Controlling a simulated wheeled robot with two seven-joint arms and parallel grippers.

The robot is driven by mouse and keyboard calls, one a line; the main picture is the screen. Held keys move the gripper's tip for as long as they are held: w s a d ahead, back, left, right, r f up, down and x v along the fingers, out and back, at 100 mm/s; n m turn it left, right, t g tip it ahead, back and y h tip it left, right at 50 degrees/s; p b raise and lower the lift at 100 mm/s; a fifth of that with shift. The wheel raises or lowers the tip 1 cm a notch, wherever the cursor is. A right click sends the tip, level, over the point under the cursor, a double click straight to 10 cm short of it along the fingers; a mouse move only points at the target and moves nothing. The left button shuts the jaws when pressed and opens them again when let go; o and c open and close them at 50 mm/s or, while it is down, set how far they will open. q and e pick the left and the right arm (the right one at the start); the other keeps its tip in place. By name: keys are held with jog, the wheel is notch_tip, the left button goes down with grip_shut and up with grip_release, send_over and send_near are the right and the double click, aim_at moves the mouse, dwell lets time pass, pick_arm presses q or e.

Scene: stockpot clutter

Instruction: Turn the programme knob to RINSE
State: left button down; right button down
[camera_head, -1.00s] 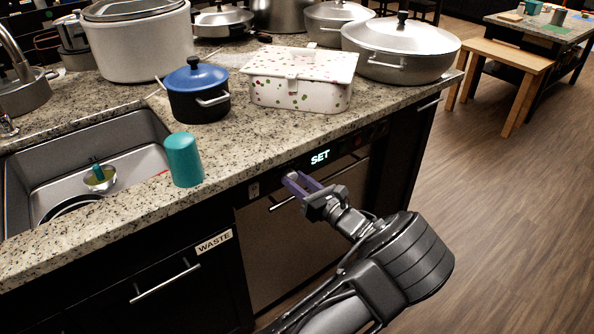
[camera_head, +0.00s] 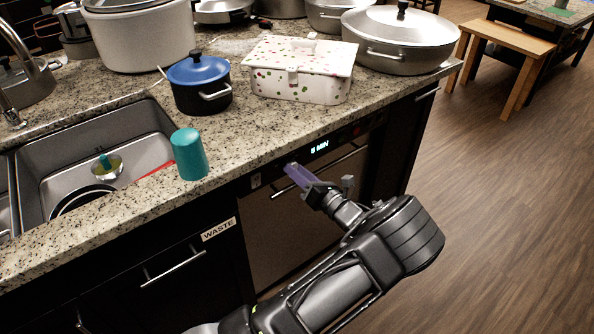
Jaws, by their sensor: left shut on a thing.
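The dishwasher (camera_head: 272,230) is built in under the counter, with a dark control strip along its top. Its lit display (camera_head: 320,146) reads a small number, perhaps 5 or 8, followed by "MIN". My left gripper (camera_head: 291,169) reaches up from below, its purple-tinted fingers at the control strip, left of the display. It is shut on the programme knob, which its fingertips hide almost wholly. The knob's pointer and any RINSE mark cannot be made out. My right gripper is not in view.
The dishwasher's bar handle runs just below the strip, behind my gripper. A teal cup (camera_head: 190,154) stands near the counter edge by the sink (camera_head: 85,135). A blue-lidded pot (camera_head: 198,85) and a spotted box (camera_head: 300,80) stand further back.

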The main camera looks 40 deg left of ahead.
pick_arm(q)
jog(key=c, duration=1)
grip_release()
jog(key=shift+d, duration=0.1)
jog(key=v, duration=0.7)
jog(key=shift+d+b, duration=0.3)
jog(key=shift+b, duration=0.05)
jog(key=shift+s+f, duration=0.1)
